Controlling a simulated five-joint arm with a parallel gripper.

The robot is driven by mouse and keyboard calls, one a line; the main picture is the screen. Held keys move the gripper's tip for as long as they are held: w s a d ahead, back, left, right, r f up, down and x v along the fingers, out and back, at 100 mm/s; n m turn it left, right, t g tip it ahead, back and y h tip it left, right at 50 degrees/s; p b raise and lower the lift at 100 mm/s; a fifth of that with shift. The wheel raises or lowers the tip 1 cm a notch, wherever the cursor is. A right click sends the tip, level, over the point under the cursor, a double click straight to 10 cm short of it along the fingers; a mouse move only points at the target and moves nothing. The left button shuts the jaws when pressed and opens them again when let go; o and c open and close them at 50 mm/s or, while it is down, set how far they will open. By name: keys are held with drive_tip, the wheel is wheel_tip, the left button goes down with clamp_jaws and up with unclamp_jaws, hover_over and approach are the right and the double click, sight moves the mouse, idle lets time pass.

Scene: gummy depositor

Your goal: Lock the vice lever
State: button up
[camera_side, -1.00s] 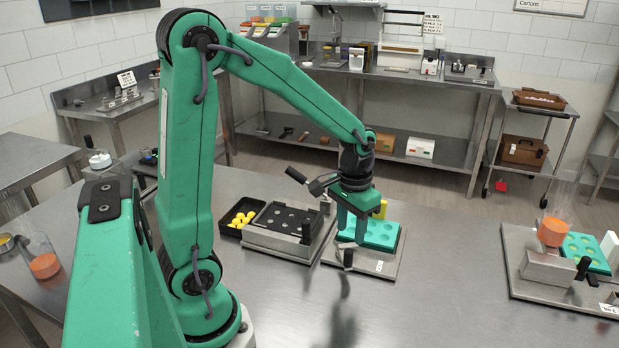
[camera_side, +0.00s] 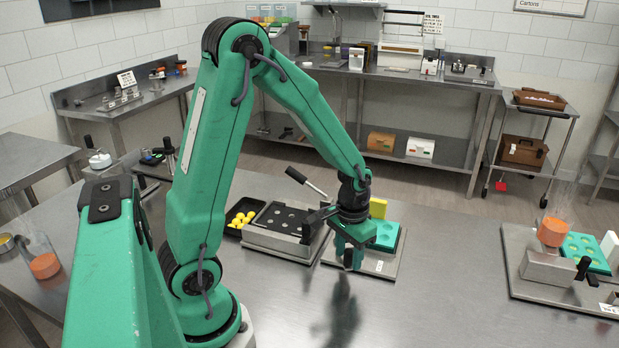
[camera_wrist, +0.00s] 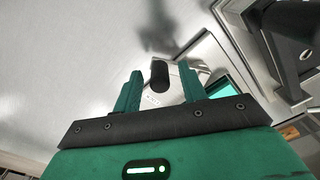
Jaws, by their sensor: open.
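The vice lever shows as a black grip (camera_side: 348,259) at the front of a grey base plate (camera_side: 385,265) that carries a teal mould (camera_side: 388,234). My gripper (camera_side: 350,252) is low over the plate's front left edge, fingers pointing down. In the wrist view the black grip (camera_wrist: 160,73) lies between the two teal fingertips (camera_wrist: 160,80), with a visible gap to each side. My gripper is open and holds nothing. The lever's pivot and lower part are hidden by the gripper.
A grey fixture with a perforated black plate (camera_side: 283,219) stands just left, its black-tipped handle (camera_side: 297,176) rising beside my wrist. Another station with an orange-filled hopper (camera_side: 552,232) stands right. The table's front is clear.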

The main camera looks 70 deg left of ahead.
clamp_jaws()
drive_tip(key=shift+w, duration=0.1)
idle(0.4)
drive_tip(key=shift+w+d+n, duration=0.1)
drive_tip(key=shift+w+n, duration=0.25)
drive_tip(key=shift+n, duration=0.4)
drive_tip(key=shift+w+d+n, duration=0.1)
drive_tip(key=shift+w+n, duration=0.25)
drive_tip(key=shift+n, duration=0.4)
drive_tip(key=w+n, duration=0.2)
drive_tip(key=n, duration=0.1)
drive_tip(key=shift+a, duration=0.2)
drive_tip(key=n, duration=0.1)
drive_tip(key=w+n, duration=0.1)
drive_tip(key=n, duration=0.1)
drive_tip(key=shift+w+a, duration=0.1)
drive_tip(key=shift+a, duration=0.2)
drive_tip(key=shift+w+a+n, duration=0.25)
drive_tip(key=shift+w+n, duration=0.05)
drive_tip(key=shift+n, duration=0.45)
drive_tip(key=shift+w+a+n, duration=0.25)
drive_tip(key=shift+w+n, duration=0.05)
drive_tip(key=shift+n, duration=0.45)
